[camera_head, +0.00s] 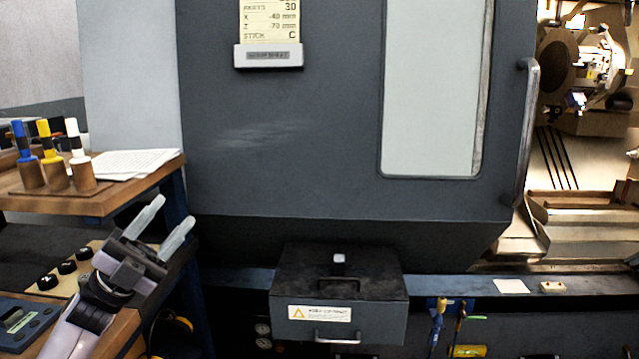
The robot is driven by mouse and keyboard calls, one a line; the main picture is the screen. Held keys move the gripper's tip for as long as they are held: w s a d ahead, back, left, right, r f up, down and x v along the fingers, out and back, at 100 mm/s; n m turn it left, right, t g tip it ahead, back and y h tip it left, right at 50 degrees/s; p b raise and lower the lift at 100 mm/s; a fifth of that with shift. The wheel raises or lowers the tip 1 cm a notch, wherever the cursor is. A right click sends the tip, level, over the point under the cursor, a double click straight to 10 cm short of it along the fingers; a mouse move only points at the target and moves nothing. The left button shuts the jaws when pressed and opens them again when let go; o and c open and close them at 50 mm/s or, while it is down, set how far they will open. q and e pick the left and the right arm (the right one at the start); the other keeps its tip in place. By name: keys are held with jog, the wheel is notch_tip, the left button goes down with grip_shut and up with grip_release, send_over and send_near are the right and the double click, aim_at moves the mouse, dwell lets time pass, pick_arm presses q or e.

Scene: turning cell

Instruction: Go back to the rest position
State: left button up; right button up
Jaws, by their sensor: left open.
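My left gripper (164,230) comes in from the lower left, in front of the workbench. Its two pale fingers point up and to the right and stand apart, with nothing between them. It is clear of the grey machine front (300,150). My right gripper is not in view.
A bench shelf (110,197) at left bears blue, yellow and white-topped tools (54,155) and papers (135,163). A dark lidded box (338,290) juts out below the machine door. The machine's lit opening (580,130) is at right, beside a door handle (527,130).

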pick_arm(q)
jog(key=w+a+n+t+y, duration=0.65)
jog(key=n+t+y, duration=0.55)
jog(key=n, duration=0.2)
jog(key=w+a+f+n+g+y, duration=0.3)
jog(key=a+f+n+y, duration=0.1)
jog(key=f+n+y, duration=0.3)
jog(key=w+a+f+n+g+y, duration=0.2)
jog(key=w+a+f+n+y, duration=0.2)
jog(key=f+n+y, duration=0.25)
jog(key=s+d+f+g+h, duration=0.1)
jog(key=s+d+f, duration=0.2)
jog(key=s+f, duration=0.25)
jog(key=s+d+f+g, duration=0.1)
jog(key=s+d+f, duration=0.25)
jog(key=f, duration=0.35)
jog(key=s+d+f+g+h, duration=0.1)
jog(key=s+d+f+g, duration=0.1)
jog(key=s+f, duration=0.35)
jog(key=s+d+f+g, duration=0.1)
jog(key=s+d+f, duration=0.2)
jog(key=s, duration=0.5)
jog(key=s+d+f+g+h, duration=0.1)
jog(key=s+f, duration=0.3)
jog(key=s, duration=0.4)
jog(key=s+d+f+g, duration=0.1)
jog(key=s+d+f, duration=0.3)
jog(key=s, duration=0.4)
jog(key=shift+d+f+g, duration=0.3)
jog(key=shift+g, duration=0.1)
